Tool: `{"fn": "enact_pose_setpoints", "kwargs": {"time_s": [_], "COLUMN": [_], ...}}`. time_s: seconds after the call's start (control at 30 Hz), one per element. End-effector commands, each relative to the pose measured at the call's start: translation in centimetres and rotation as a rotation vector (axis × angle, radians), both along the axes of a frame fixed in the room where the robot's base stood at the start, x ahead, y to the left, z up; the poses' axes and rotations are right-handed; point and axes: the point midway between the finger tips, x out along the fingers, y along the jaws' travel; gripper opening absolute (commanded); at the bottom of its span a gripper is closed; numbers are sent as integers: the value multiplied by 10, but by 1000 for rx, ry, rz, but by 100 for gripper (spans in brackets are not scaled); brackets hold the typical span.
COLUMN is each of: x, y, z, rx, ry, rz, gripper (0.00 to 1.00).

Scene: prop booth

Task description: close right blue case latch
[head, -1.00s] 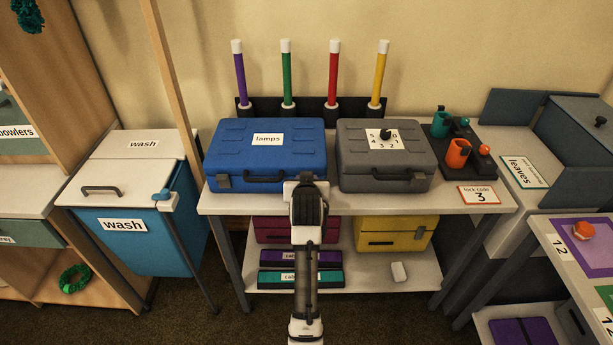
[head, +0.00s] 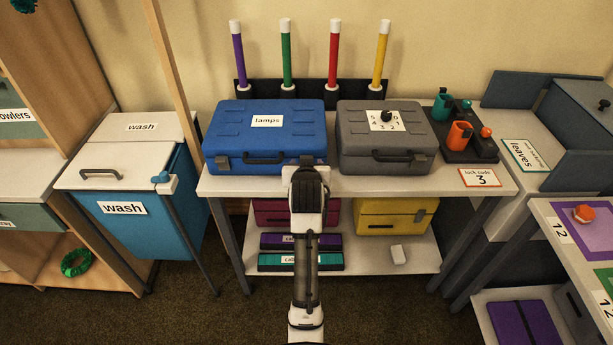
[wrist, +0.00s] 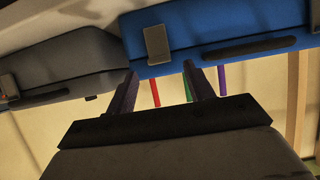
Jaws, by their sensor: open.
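The blue case (head: 230,135), labelled "lamps", lies lid-down on the table with a dark handle on its front. Its right latch (head: 306,160) is a small grey plate at the front right, partly behind my gripper (head: 307,176). In the wrist view, turned over, the latch (wrist: 157,44) shows on the blue case's front (wrist: 215,30). My gripper's two dark fingers (wrist: 160,70) are apart and empty, with their tips just short of the latch, one to either side. Touch cannot be told. The left latch (head: 222,163) is also on the front.
A grey case (head: 360,150) with a number dial stands close on the right; it also shows in the wrist view (wrist: 70,60). Coloured rods (head: 334,55) stand behind. The table's front edge (head: 400,187) is below the cases. A "lock code 3" card (head: 481,178) lies at right.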

Motion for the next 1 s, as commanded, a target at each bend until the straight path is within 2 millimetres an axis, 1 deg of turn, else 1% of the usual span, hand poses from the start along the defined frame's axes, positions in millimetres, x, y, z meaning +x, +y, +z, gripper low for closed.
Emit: {"fn": "enact_pose_setpoints", "kwargs": {"time_s": [0.1, 0.3, 0.4, 0.5, 0.7, 1.0], "x": [-24, -62, -78, -89, -99, -99], "y": [0, 0, 0, 0, 0, 0], "z": [9, 29, 37, 43, 48, 49], "rx": [0, 0, 0, 0, 0, 0], "ry": [-3, -4, -3, -2, -1, 0], "rz": [0, 0, 0, 0, 0, 0], "gripper": [53, 53, 53, 53, 53, 53]}}
